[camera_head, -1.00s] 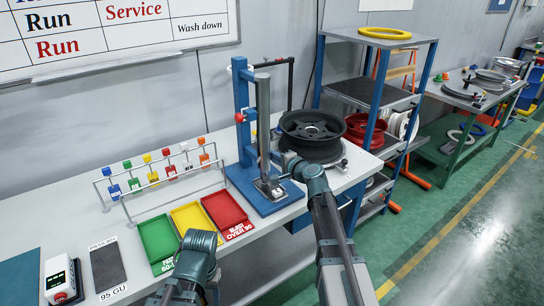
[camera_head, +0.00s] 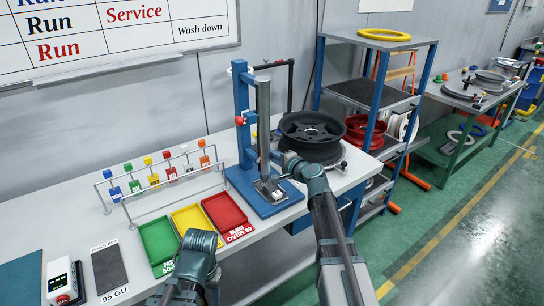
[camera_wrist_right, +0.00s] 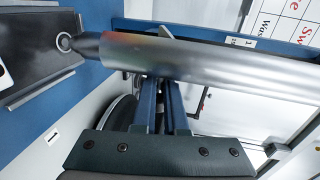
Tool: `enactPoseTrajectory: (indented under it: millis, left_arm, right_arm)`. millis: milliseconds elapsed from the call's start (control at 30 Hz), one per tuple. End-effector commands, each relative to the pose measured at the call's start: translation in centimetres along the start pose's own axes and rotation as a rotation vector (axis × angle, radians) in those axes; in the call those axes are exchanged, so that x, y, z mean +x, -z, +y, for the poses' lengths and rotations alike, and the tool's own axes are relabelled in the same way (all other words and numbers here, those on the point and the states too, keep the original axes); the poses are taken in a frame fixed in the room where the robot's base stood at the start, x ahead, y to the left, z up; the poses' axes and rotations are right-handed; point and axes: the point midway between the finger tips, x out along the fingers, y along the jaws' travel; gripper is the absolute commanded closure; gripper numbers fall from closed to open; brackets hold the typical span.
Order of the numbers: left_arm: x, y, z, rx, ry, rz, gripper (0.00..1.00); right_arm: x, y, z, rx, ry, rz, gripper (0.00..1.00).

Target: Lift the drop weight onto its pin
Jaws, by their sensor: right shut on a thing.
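The drop weight (camera_head: 263,115) is a long grey metal cylinder standing upright in front of a blue drop-test stand (camera_head: 243,110). My right gripper (camera_head: 280,160) is shut on its lower part. In the right wrist view the silver weight (camera_wrist_right: 220,62) lies across the picture, with a narrow end and a ring at the left, and my right gripper's fingers (camera_wrist_right: 162,85) reach it. A red knob (camera_head: 240,121) sits on the stand's column, probably the pin. Whether the weight touches the pin cannot be told.
A dark wheel (camera_head: 312,130) stands right of the stand. Green (camera_head: 157,240), yellow (camera_head: 194,222) and red (camera_head: 224,210) trays lie left of it, before a rack of coloured tags (camera_head: 160,178). A shelf unit (camera_head: 377,70) stands behind right.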

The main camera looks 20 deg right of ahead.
Motion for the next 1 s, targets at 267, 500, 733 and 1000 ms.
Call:
enactPoseTrajectory:
  millis: [267, 500, 733, 1000]
  left_arm:
    - [-5.0, -0.3, -0.5, 0.000, 0.000, 0.000, 0.41]
    - [-10.7, -0.6, -1.0, 0.000, 0.000, 0.000, 0.41]
    - [-16.1, -0.9, -1.5, 0.002, 0.000, 0.000, 0.41]
    - [-19.4, -1.1, -1.9, 0.000, -0.001, 0.000, 0.41]
  right_arm:
    - [-1.0, 0.1, -5.0, 0.003, 0.003, 0.002, 1.00]
    - [-2.1, 0.1, -10.6, 0.003, 0.003, 0.003, 1.00]
    - [-3.1, 0.1, -15.9, 0.003, 0.003, 0.004, 1.00]
    - [-3.8, 0.2, -19.2, 0.003, 0.003, 0.004, 1.00]
